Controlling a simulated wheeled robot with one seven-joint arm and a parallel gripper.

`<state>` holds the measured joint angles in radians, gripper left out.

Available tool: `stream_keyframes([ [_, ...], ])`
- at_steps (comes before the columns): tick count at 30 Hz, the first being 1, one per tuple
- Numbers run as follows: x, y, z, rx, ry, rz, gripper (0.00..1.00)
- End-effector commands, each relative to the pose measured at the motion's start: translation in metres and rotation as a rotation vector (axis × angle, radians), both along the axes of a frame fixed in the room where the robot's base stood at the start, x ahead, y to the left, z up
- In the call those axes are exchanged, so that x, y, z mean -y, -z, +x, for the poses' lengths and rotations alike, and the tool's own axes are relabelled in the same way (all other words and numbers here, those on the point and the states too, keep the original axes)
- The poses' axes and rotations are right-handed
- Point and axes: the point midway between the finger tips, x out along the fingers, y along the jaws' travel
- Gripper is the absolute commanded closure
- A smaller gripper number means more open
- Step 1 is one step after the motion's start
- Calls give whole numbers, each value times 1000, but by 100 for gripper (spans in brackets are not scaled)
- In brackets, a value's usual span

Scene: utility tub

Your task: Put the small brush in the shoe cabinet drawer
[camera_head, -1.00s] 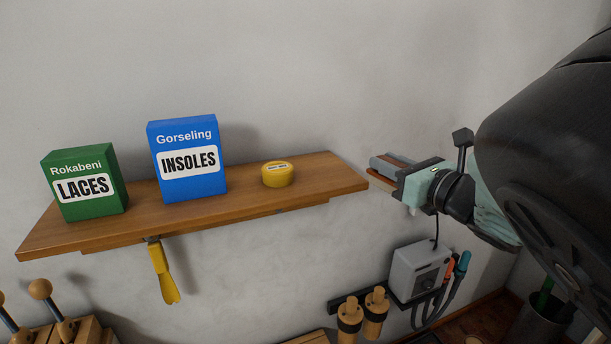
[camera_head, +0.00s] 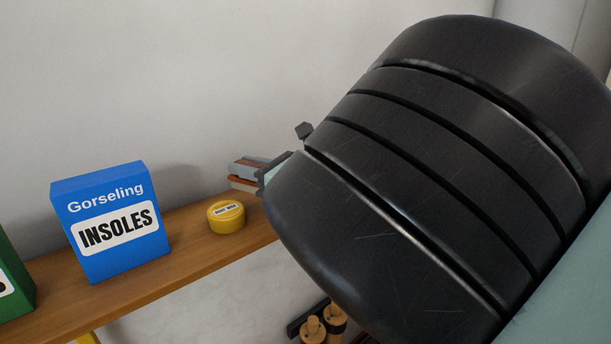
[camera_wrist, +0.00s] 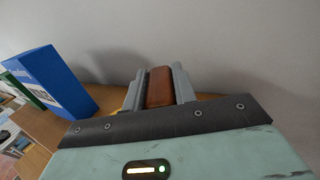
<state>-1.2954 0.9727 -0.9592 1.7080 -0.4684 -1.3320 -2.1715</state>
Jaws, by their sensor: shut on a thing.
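My gripper (camera_head: 247,174) shows beyond the dark links of my arm in the head view, at the right end of the wall shelf. It is shut on a small brown block-shaped thing, which I take to be the small brush (camera_wrist: 159,87); in the wrist view it sits between the two grey fingers. Its bristles cannot be made out. In the head view the brush is a thin brown strip between the fingers. No shoe cabinet drawer can be made out in either current view.
The wooden shelf (camera_head: 190,262) holds a blue insoles box (camera_head: 112,222), a yellow tin (camera_head: 226,217) close to my gripper, and a green box (camera_head: 14,282) at the left edge. Wooden handles (camera_head: 322,325) stand below. My arm hides the right side.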

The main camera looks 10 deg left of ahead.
Motion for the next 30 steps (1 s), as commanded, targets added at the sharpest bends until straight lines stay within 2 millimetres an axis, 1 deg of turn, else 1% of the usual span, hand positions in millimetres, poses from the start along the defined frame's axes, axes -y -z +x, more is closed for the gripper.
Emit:
stream_keyframes([
  [3,1,17,0,-5,2,-5,98],
  [6,1,30,0,-2,2,-3,98],
  [8,1,35,0,-3,1,-1,98],
  [19,0,41,0,-1,1,0,98],
  [20,0,41,0,-1,1,0,70],
  [21,0,40,0,-1,1,-1,59],
  [22,0,40,0,-1,1,-1,51],
  [30,0,39,0,-1,1,-1,51],
])
